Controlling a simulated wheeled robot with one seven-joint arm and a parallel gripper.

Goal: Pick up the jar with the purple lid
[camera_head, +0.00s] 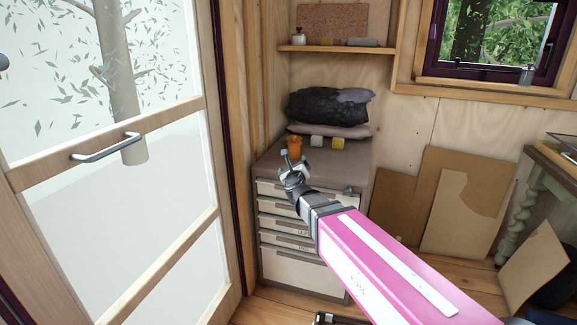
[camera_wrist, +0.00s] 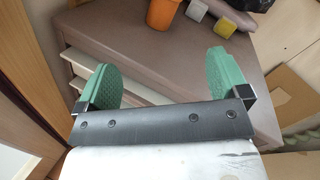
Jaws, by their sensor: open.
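I cannot make out a jar with a purple lid for certain in either view. A small jar (camera_head: 298,36) stands at the left end of the wall shelf, and another small container (camera_head: 527,75) stands on the window sill; both are too small to tell the lid colour. My gripper (camera_head: 295,164) is over the front of the drawer cabinet's top, just short of an orange cup (camera_head: 294,147). In the wrist view my gripper (camera_wrist: 160,65) has its green fingers wide apart, with nothing between them. The orange cup (camera_wrist: 163,12) is beyond them, cut off by the top edge.
The drawer cabinet (camera_head: 265,172) also bears a pale block (camera_head: 316,141), a yellow block (camera_head: 338,144) and dark cushions (camera_head: 328,106) at the back. A glass door (camera_head: 185,138) stands at the left. Cardboard sheets (camera_head: 462,205) lean on the wall at the right.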

